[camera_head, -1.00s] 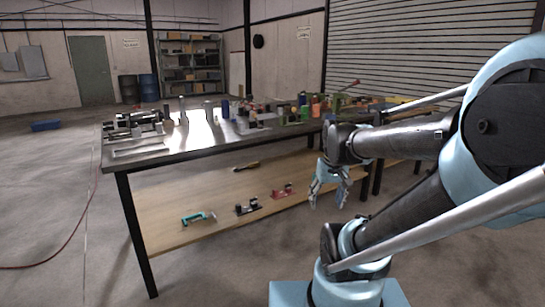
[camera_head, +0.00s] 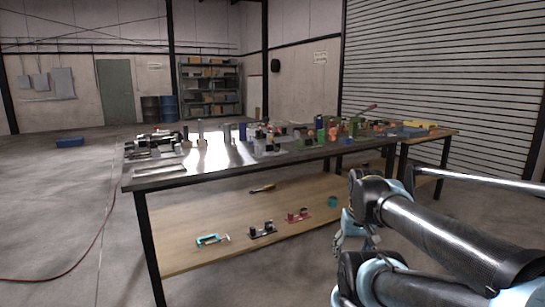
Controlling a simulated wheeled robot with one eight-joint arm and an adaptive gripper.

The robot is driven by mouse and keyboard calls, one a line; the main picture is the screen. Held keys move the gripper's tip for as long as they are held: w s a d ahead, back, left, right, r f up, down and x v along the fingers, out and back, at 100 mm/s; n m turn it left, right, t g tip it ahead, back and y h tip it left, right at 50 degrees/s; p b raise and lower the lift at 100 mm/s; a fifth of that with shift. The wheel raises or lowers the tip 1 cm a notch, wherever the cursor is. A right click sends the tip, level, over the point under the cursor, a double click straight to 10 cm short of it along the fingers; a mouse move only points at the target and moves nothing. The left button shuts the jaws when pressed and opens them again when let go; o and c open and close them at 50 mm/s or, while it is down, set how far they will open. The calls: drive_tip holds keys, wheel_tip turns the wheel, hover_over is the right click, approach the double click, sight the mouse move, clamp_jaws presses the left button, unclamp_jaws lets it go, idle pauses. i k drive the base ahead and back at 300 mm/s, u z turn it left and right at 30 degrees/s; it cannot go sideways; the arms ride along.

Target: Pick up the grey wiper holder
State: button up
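My gripper (camera_head: 355,244) hangs beside the front right part of the workbench (camera_head: 160,182), below its top. Its fingers look apart, with nothing seen between them, though the arm partly covers it. Several small grey and dark parts (camera_head: 155,140) lie at the left end of the bench top. I cannot tell at this size which thing, if any, is the grey wiper holder. My gripper is well away from those parts and touches nothing I can see.
The wooden lower shelf (camera_head: 195,220) holds a teal clamp (camera_head: 211,240), a dark part (camera_head: 263,230) and a red part (camera_head: 297,216). Coloured items crowd the bench top's right half. A red hose (camera_head: 90,250) lies on the floor at left. The floor left of the bench is open.

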sight(270, 151)
drive_tip(key=u, duration=0.35)
drive_tip(key=i, duration=1.55)
drive_tip(key=z, duration=0.35)
